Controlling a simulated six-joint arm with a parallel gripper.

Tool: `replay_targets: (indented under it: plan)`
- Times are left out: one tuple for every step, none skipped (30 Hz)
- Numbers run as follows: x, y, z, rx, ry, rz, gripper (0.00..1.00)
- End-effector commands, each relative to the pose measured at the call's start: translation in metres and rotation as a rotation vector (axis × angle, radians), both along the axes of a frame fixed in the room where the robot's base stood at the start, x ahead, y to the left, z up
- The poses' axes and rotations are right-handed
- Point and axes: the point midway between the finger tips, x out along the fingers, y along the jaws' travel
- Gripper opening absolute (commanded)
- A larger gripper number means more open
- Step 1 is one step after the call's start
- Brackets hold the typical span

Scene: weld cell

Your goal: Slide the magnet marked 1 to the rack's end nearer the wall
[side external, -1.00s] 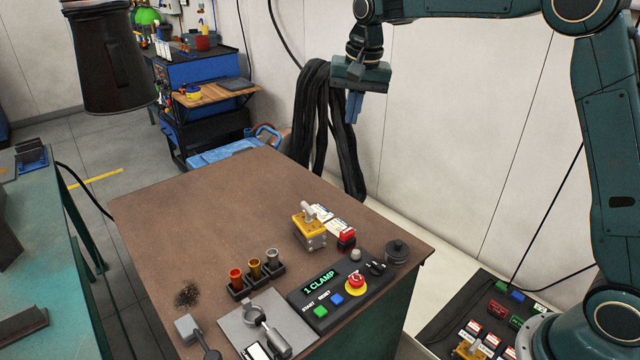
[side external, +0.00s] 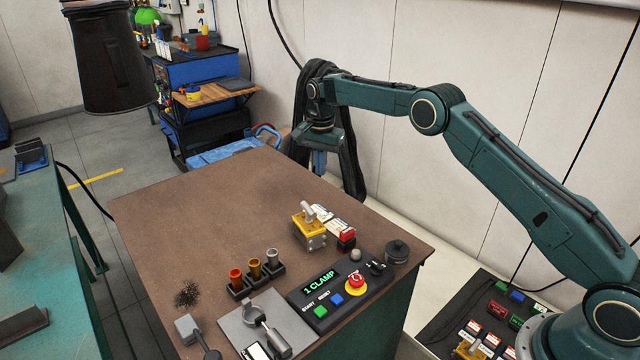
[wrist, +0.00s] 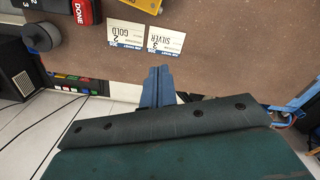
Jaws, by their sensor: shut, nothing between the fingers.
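My gripper (side external: 319,166) is shut and empty, with its blue fingers pointing down near the table's wall-side edge. In the wrist view the closed fingertips (wrist: 157,70) are just below two paper cards, touching nothing I can make out. A yellow-topped block with a grey handle (side external: 309,228) stands on the brown table; only its edge (wrist: 141,5) shows in the wrist view. A dark board (side external: 446,326) at the lower right carries several red, green and blue pieces, some with white labels. I cannot read a mark 1 on any piece, so I cannot tell which is the magnet.
The brown table (side external: 190,215) is bare across its far half. Black hoses (side external: 352,170) hang beside my gripper at the wall.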

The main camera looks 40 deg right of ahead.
Motion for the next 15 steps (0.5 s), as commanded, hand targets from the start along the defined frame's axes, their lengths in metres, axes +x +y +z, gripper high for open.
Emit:
replay_targets:
  plan:
    - [0.001, -0.001, -0.004, 0.001, 0.004, -0.006, 0.0]
    - [0.001, -0.001, -0.005, 0.0, 0.004, -0.008, 0.0]
    - [0.002, -0.001, -0.006, 0.0, 0.004, -0.011, 0.0]
    - [0.002, -0.001, -0.007, 0.0, 0.004, -0.012, 0.0]
    - [0.002, -0.001, -0.007, 0.0, 0.004, -0.013, 0.0]
    - [0.002, -0.001, -0.007, 0.0, 0.004, -0.013, 0.0]
    - [0.002, -0.001, -0.007, 0.0, 0.004, -0.013, 0.0]
    - [0.002, -0.001, -0.007, 0.0, 0.004, -0.013, 0.0]
    - [0.002, -0.001, -0.007, 0.0, 0.004, -0.012, 0.0]
    - [0.002, -0.001, -0.008, 0.0, 0.005, -0.012, 0.0]
    - [0.002, -0.001, -0.009, 0.0, 0.005, -0.012, 0.0]
    - [0.002, -0.001, -0.01, 0.001, 0.006, -0.012, 0.0]
    - [0.002, -0.001, -0.011, 0.001, 0.006, -0.012, 0.0]
    - [0.002, -0.001, -0.013, 0.001, 0.006, -0.012, 0.0]
    - [0.002, -0.001, -0.015, 0.001, 0.006, -0.012, 0.0]
